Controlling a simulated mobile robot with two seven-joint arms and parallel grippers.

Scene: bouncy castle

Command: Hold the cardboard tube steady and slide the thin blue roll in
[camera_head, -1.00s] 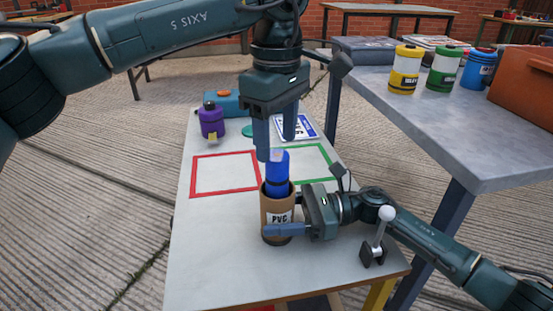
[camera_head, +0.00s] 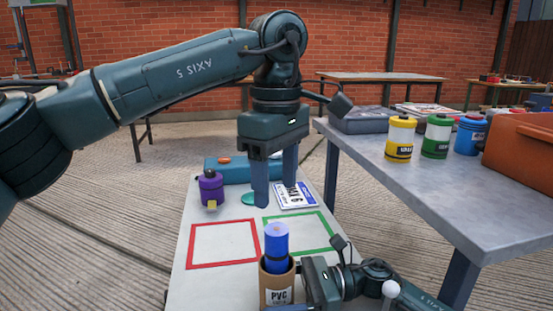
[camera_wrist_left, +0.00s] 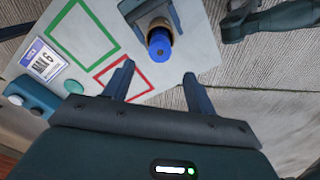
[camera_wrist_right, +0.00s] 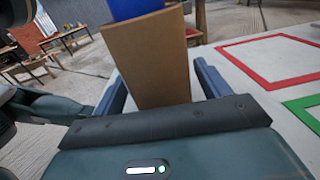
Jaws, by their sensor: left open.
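The brown cardboard tube (camera_head: 266,285) stands upright near the front of the low table, with a white "PVC" label. The blue roll (camera_head: 276,242) is inside its mouth, upright, its upper part sticking out; its lower end is hidden. My right gripper (camera_wrist_right: 158,76) is shut on the tube from the side, with one finger on each side of the cardboard (camera_wrist_right: 150,60). My left gripper (camera_head: 276,197) is open and empty, fingers pointing down, above the roll's top and apart from it. The left wrist view shows the roll's round end (camera_wrist_left: 159,46) beyond the open fingers.
Red (camera_head: 190,246) and green (camera_head: 330,233) square outlines mark the table. Behind them are a purple canister (camera_head: 211,188), a teal case (camera_head: 228,166) and a number plate (camera_head: 296,195). A higher grey table (camera_head: 430,195) with canisters and an orange box (camera_head: 520,146) stands at right.

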